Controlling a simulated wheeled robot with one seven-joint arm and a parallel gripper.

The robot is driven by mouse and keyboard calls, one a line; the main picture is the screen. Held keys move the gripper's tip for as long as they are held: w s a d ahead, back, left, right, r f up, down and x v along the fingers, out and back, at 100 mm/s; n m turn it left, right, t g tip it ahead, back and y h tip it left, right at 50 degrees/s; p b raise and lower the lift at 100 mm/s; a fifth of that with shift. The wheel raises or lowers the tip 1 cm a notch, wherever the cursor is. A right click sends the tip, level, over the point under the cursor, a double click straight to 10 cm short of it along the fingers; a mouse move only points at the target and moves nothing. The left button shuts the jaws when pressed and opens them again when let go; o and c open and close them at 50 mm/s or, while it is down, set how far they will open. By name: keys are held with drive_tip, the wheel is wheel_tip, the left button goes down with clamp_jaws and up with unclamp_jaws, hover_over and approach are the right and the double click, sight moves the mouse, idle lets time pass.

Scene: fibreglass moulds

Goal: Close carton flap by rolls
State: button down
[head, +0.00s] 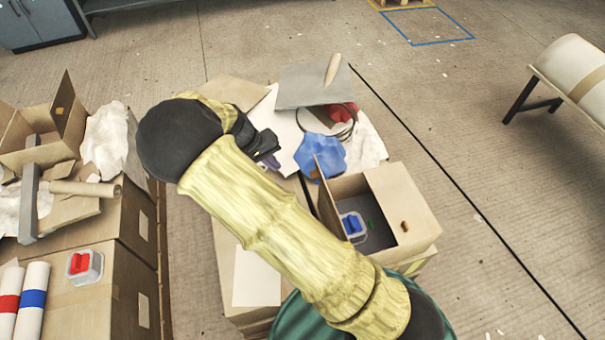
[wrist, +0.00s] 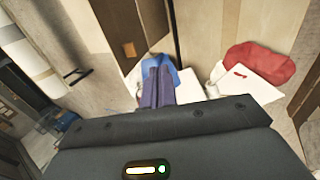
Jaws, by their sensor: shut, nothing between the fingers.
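Two open cartons show in the head view. The left carton (head: 62,150) stands on the left stack, with one flap (head: 72,112) upright and bearing an orange-brown tab. Rolls with a red band (head: 9,300) and a blue band (head: 32,298) are in front of it, at the lower left. The right carton (head: 425,232) has one flap (head: 326,190) standing up and a flat panel with a brown tab. My gripper (head: 268,156) is shut and empty, above the right carton's far-left side. In the wrist view its fingers (wrist: 158,86) are together, near a tabbed cardboard panel (wrist: 118,22).
A blue cloth (head: 322,155) and a grey sheet (head: 305,88) lie beyond the right carton. A blue item in a clear tray (head: 353,226) is inside that carton. A red item in a tray (head: 84,266) sits on the left stack. Bare floor (head: 190,245) separates the stacks.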

drive_tip(key=w+d+f+p, duration=0.1)
drive_tip(key=d+f+p, duration=0.1)
drive_tip(key=d+f, duration=0.6)
drive_tip(key=shift+w+f+p, duration=0.15)
drive_tip(key=shift+w+p, duration=0.1)
drive_tip(key=shift+p, duration=0.1)
drive_tip(key=shift+d, duration=0.15)
drive_tip(key=shift+w, duration=0.15)
idle(0.5)
